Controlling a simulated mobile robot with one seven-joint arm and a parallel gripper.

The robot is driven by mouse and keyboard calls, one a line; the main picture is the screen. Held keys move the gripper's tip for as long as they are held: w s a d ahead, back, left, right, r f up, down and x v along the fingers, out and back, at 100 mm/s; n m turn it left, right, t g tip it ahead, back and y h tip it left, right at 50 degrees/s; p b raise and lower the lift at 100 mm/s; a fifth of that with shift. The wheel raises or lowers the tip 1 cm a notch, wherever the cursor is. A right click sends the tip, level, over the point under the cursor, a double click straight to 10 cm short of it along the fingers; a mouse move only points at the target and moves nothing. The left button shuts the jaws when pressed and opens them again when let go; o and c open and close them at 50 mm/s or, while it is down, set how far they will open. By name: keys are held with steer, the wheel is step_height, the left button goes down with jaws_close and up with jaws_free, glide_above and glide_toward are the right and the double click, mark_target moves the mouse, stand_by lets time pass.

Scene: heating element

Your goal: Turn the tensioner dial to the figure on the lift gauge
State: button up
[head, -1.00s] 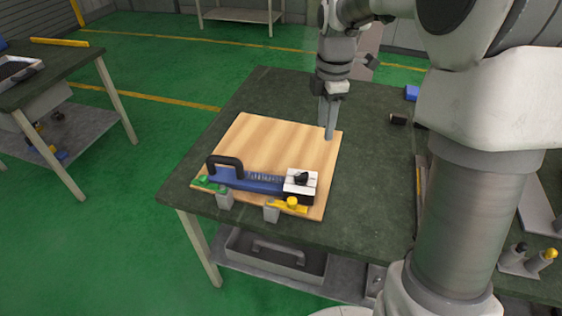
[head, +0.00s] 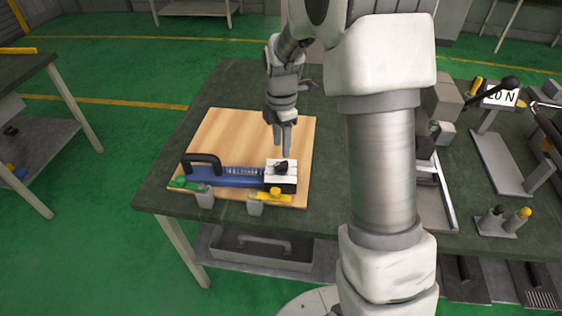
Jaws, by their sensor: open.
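The tensioner (head: 225,177) is a blue bar with a black handle and a spring, lying along the front of a wooden board (head: 225,135). Its black dial (head: 281,167) sits on a white-topped block at the bar's right end. My gripper (head: 283,152) points down just above and behind the dial, apart from it as far as I can tell. It is empty; the gap between its fingers is hard to see. At the far right, a white plate (head: 500,97) on a grey stand appears to read "20 N"; it may be the lift gauge.
A green clamp (head: 190,186) and a yellow clamp (head: 272,196) stand at the board's front edge. My own arm hides the middle right of the green-topped table (head: 225,95). A small holder with black and yellow knobs (head: 515,222) stands at the right.

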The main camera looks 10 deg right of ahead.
mark_target(281, 163)
step_height(281, 163, down, 7)
steer(key=shift+r, duration=0.1)
stand_by(0.3)
jaws_close()
